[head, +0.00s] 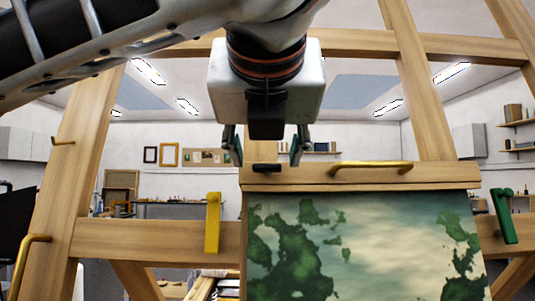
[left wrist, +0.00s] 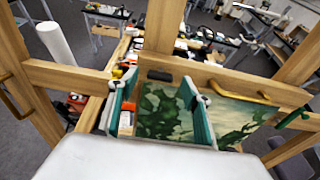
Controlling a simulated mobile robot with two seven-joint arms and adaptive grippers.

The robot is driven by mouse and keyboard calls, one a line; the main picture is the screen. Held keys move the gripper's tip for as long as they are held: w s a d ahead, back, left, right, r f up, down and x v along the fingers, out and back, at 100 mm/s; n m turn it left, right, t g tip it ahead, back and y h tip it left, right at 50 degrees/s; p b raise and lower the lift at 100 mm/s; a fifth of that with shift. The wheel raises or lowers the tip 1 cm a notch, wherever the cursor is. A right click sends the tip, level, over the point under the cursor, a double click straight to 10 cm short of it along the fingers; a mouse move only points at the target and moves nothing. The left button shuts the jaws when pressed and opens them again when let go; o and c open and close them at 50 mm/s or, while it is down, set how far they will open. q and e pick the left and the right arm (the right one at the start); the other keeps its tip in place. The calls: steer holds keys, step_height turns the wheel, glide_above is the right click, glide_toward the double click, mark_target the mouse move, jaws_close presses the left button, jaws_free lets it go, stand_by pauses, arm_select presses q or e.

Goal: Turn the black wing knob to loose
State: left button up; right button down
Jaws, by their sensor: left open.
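The black wing knob (head: 266,168) is a small flat bar on the front of the wooden top clamp bar (head: 440,174) of an easel, lying roughly level. It also shows in the left wrist view (left wrist: 160,75), between and beyond my fingers. My left gripper (head: 266,160) points down from above, open and empty, with one green-grey finger on each side of the knob in the head view. Its fingers also show in the left wrist view (left wrist: 157,85). I see no contact with the knob. My right gripper is not in view.
A brass handle (head: 371,166) sits on the clamp bar right of the knob. A green painted canvas (head: 375,240) stands below. A yellow lever (head: 212,222) is at left and a green lever (head: 503,215) at right. Easel posts (head: 88,160) flank the work area.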

mark_target(267, 169)
arm_select(q)
steer(key=shift+x, duration=1.1)
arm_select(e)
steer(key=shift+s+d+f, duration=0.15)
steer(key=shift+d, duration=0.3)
arm_select(q)
steer(key=c, duration=1.1)
steer(key=shift+c, duration=0.2)
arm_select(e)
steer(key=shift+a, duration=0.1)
